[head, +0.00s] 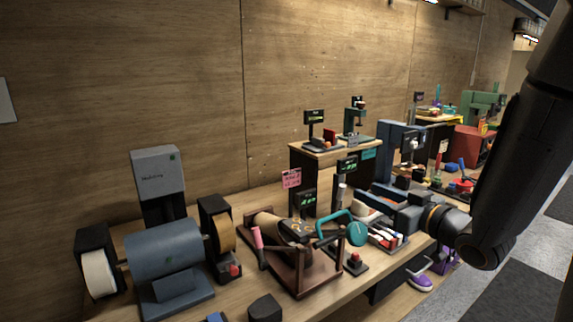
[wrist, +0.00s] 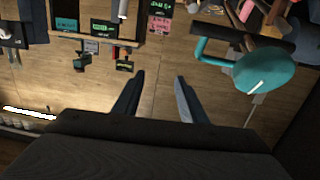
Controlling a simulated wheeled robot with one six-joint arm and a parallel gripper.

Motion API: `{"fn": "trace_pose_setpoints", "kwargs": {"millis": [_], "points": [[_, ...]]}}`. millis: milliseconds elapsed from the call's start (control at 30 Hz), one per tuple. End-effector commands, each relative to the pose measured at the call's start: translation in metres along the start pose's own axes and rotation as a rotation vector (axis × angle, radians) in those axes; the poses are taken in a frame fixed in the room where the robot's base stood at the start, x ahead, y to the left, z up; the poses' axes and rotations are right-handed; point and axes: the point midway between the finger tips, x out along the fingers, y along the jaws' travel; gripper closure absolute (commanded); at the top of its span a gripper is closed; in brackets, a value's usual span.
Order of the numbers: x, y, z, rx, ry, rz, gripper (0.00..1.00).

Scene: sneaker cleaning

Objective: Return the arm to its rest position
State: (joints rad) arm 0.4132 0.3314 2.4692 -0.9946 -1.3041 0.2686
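My gripper (wrist: 160,76) is open in the wrist view, its two dark fingers apart with nothing between them. In the head view my black arm comes down from the upper right and bends back over the bench (head: 345,292). There the blue-grey gripper (head: 364,202) points left above the bench, near the teal-handled tool (head: 356,233). That teal tool (wrist: 264,72) also shows at the right of the wrist view, apart from the fingers. The exact fingertips are hard to make out in the head view.
A grinder with a blue motor (head: 165,249) stands at the front left. A brown wooden stand (head: 292,277) is beside it. A small raised table (head: 342,149) with displays is behind. A purple sneaker (head: 420,283) is low at the right. Grey floor lies at the right.

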Motion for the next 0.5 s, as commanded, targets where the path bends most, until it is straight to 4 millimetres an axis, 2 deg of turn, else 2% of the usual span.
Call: {"fn": "trace_pose_setpoints", "kwargs": {"millis": [267,500], "points": [[0.006,0.013,0.023,-0.016,-0.141,0.104,0.62],[0.000,0.025,0.058,-0.009,-0.347,0.235,0.62]]}}
